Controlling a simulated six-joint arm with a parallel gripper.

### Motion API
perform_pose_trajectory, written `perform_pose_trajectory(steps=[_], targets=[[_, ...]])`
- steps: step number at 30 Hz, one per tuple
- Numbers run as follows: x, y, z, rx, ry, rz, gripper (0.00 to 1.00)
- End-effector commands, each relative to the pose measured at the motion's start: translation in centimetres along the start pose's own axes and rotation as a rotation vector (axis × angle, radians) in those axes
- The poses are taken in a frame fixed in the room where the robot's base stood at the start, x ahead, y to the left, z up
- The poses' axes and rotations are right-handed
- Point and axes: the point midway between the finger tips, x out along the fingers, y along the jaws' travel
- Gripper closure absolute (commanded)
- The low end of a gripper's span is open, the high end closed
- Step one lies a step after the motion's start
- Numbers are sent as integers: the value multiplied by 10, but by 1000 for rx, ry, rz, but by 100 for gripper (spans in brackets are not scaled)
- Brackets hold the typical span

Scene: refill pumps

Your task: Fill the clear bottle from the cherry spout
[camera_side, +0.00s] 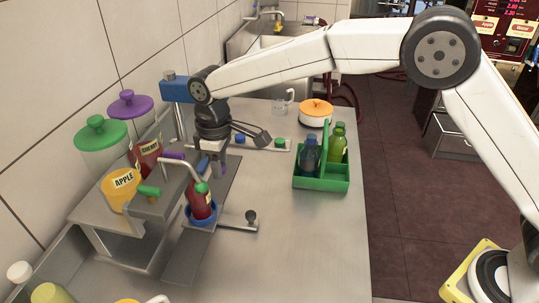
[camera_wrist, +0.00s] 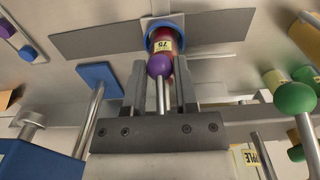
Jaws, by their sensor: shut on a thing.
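A bottle of dark red liquid (camera_side: 200,206) stands upright in a blue ring holder (camera_side: 197,220). It also shows in the wrist view (camera_wrist: 165,44), partly behind a purple ball-shaped knob (camera_wrist: 158,65) on a thin metal rod. The cherry dispenser (camera_side: 145,152) has a purple lid. My gripper (camera_side: 213,172) points down just behind the bottle. The exact contact is hard to see.
The apple dispenser (camera_side: 121,188) and a green-tipped bent pipe (camera_side: 201,187) stand close by. A green carrier (camera_side: 322,181) holds a bluish bottle (camera_side: 309,154) and a green one (camera_side: 338,143). An orange-lidded pot (camera_side: 315,112) stands behind. The counter's front right is clear.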

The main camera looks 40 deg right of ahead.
Motion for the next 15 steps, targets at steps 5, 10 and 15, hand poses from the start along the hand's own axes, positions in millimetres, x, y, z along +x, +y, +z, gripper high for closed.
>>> perform_pose_trajectory(steps=[5, 10, 15], targets=[[-4, -1, 2, 0, -10, -4, 100], [-18, -1, 1, 0, -6, -2, 100], [-33, -1, 1, 0, -6, -3, 100]])
